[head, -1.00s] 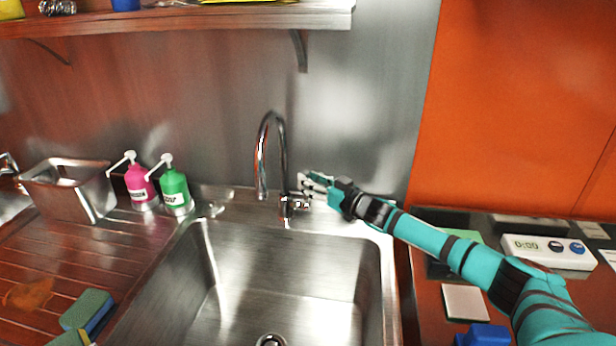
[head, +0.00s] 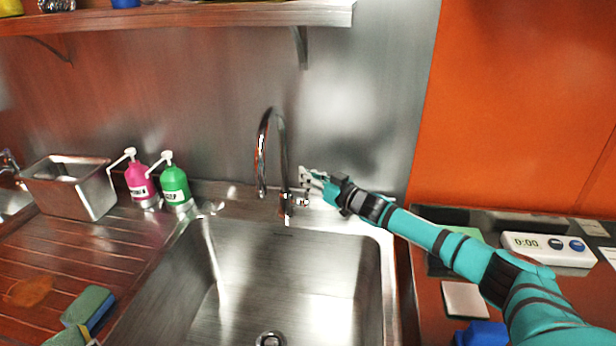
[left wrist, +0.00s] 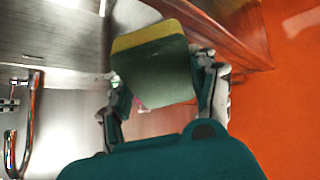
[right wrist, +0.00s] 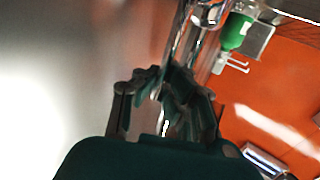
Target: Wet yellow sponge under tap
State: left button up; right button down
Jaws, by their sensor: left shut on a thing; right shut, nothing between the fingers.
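A sponge with a yellow layer and a dark green face, the yellow sponge (left wrist: 155,72), is held between the fingers of my left gripper (left wrist: 160,95) in the left wrist view. The left gripper does not show in the head view. The chrome tap (head: 263,150) stands behind the steel sink (head: 290,255), its spout over the basin; no water shows. My right gripper (head: 306,178) is shut and empty beside the tap's lever (head: 296,203), on its right. Whether its fingers touch the lever cannot be told. The right wrist view shows its fingers (right wrist: 165,85) before the blurred tap.
A green and blue sponge (head: 90,306) and a partly cut-off green and yellow one (head: 70,338) lie on the drainboard. Pink (head: 139,181) and green (head: 175,186) soap bottles and a steel bin (head: 80,190) stand behind. A timer (head: 548,250) lies right. The basin is empty.

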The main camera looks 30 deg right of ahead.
pick_arm(q)
jog(key=shift+f+b, duration=0.7)
pick_arm(e)
jog(key=shift+s+a+f+n, duration=0.2)
jog(key=shift+f+n, duration=0.1)
jog(key=shift+f, duration=0.1)
pick_arm(q)
jog(key=shift+f+b, duration=0.55)
pick_arm(e)
jog(key=shift+s+a+r+n+t, duration=0.1)
jog(key=shift+s+r+n+t, duration=0.05)
jog(key=shift+s+n+t, duration=0.2)
pick_arm(q)
jog(key=shift+r, duration=0.1)
pick_arm(e)
jog(key=shift+r, duration=0.15)
jog(key=c, duration=2)
grip_release()
jog(key=shift+c, duration=0.2)
jog(key=o, duration=0.7)
jog(key=shift+c, duration=0.2)
jog(key=v, duration=1.2)
